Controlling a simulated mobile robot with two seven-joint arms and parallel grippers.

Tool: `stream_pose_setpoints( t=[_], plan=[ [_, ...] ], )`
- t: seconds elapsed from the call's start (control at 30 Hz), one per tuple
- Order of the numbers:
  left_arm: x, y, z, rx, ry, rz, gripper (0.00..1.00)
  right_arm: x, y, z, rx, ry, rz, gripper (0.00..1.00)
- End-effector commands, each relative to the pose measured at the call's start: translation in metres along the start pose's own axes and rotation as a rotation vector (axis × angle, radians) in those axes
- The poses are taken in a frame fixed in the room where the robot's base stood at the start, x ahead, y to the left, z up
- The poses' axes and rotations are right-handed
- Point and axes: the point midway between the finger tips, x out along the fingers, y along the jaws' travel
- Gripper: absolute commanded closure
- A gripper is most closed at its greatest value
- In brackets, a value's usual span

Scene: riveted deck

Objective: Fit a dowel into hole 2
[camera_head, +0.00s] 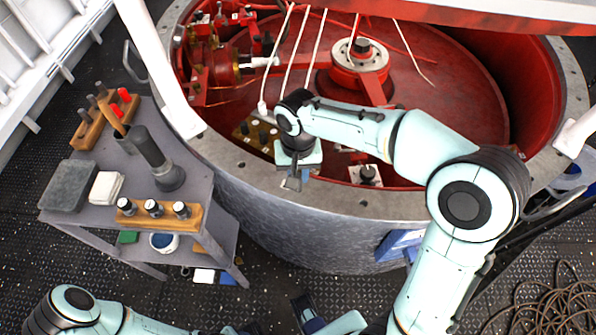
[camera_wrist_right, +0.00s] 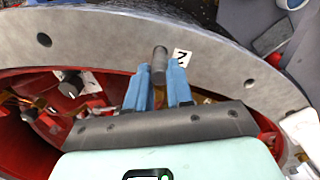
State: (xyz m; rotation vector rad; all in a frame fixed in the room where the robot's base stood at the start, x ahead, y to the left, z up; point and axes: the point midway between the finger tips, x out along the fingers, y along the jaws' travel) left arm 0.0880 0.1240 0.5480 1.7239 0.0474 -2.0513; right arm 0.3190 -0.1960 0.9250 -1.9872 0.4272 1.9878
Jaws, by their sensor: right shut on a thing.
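My right gripper (camera_head: 292,183) is over the near rim of the big round housing in the head view. In the right wrist view its two blue fingers (camera_wrist_right: 159,75) are shut on a grey dowel (camera_wrist_right: 159,62). The dowel's end shows past the fingers, over the pale flange (camera_wrist_right: 100,38). A white label with a 2 (camera_wrist_right: 181,57) lies on the flange just beside the dowel. Hole 2 itself is not visible, and I cannot tell whether the dowel touches the flange. Other flange holes (camera_wrist_right: 44,39) show bare.
A grey cart (camera_head: 75,222) at left carries a wooden block (camera_head: 190,222) with three metal-topped pieces, a dark cylinder (camera_head: 152,155) and a tool rack (camera_head: 92,128). White cords (camera_head: 284,55) hang into the red interior (camera_head: 440,120). A cable coil (camera_head: 560,305) lies at lower right.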

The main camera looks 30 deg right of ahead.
Motion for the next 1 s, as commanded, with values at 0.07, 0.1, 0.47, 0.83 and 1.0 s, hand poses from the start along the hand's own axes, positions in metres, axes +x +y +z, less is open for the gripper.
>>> stream_pose_setpoints(
  t=[0.07, 0.1, 0.47, 0.83, 1.0],
  plan=[
    [0.001, 0.0, 0.0, 0.0, 0.0, 0.0, 0.57, 0.001, 0.0, 0.0, 0.0, 0.0, 0.0, 1.0],
    [0.002, -0.001, 0.0, 0.0, 0.0, 0.0, 0.57, 0.002, 0.0, 0.0, 0.0, 0.0, 0.0, 1.0],
    [0.006, -0.002, 0.0, -0.001, -0.002, -0.001, 0.57, 0.009, 0.0, 0.0, 0.0, 0.001, 0.0, 1.0],
    [0.009, -0.003, 0.0, -0.001, -0.003, -0.001, 0.57, 0.014, 0.0, 0.0, 0.0, 0.001, 0.0, 0.49],
    [0.009, -0.003, 0.0, -0.001, -0.003, -0.001, 0.57, 0.014, 0.0, 0.0, 0.0, 0.0, 0.0, 0.49]
  ],
)
